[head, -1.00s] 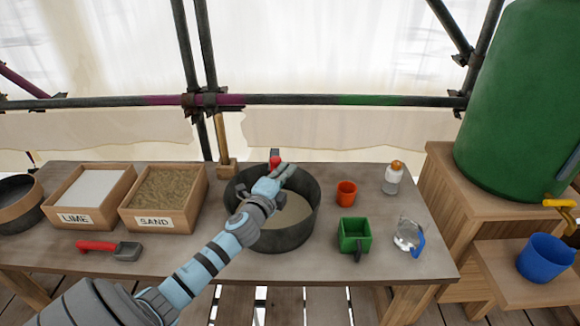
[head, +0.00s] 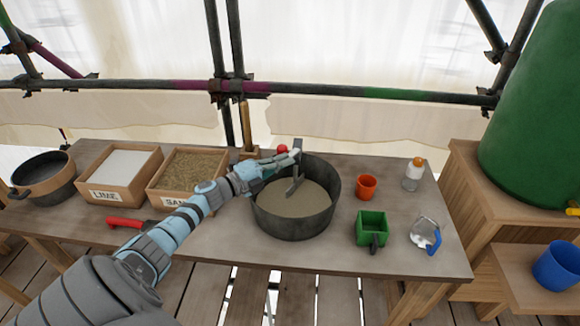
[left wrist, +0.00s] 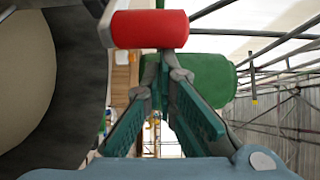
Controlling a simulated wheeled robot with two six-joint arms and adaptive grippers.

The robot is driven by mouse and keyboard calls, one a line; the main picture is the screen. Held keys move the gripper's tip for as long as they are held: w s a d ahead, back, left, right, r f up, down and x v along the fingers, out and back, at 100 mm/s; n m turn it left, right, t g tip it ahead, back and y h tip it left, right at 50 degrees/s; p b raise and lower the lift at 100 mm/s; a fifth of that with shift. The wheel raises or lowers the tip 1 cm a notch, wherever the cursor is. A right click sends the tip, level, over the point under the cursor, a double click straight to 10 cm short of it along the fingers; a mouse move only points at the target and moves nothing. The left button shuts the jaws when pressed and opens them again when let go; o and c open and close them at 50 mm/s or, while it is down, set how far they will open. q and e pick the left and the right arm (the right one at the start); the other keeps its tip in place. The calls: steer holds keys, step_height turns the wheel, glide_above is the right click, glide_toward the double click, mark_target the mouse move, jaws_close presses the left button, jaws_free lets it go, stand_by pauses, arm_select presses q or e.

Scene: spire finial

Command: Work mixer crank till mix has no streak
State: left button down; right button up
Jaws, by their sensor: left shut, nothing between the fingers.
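The dark round mixing tub (head: 265,212) stands on the bench and holds a grey-beige mix (head: 300,203). The mix looks even, with no clear streak visible. A grey crank with a paddle (head: 298,178) reaches into the tub. Its red handle (head: 282,148) is at the tub's back left rim. My left gripper (head: 295,155) is at the handle, fingers together and empty. In the left wrist view the red handle (left wrist: 150,30) lies just beyond the closed fingertips (left wrist: 165,62); I cannot tell if they touch. My right gripper is out of view.
The lime box (head: 120,175) and sand box (head: 190,172) stand left of the tub, with a red-handled scoop (head: 125,222) in front. An orange cup (head: 367,187), green measure (head: 371,228), glass jug (head: 424,234) and capped bottle (head: 413,175) stand to the right.

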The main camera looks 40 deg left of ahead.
arm_select(q)
steer(key=shift+s+a, duration=0.15)
steer(key=shift+a, duration=0.4)
steer(key=d+p+v, duration=0.1)
steer(key=p+v, duration=0.1)
steer(key=v, duration=0.7)
steer(key=shift+s+d, duration=0.2)
steer(key=shift+s, duration=0.2)
steer(key=shift+r, duration=0.1)
stand_by(0.4)
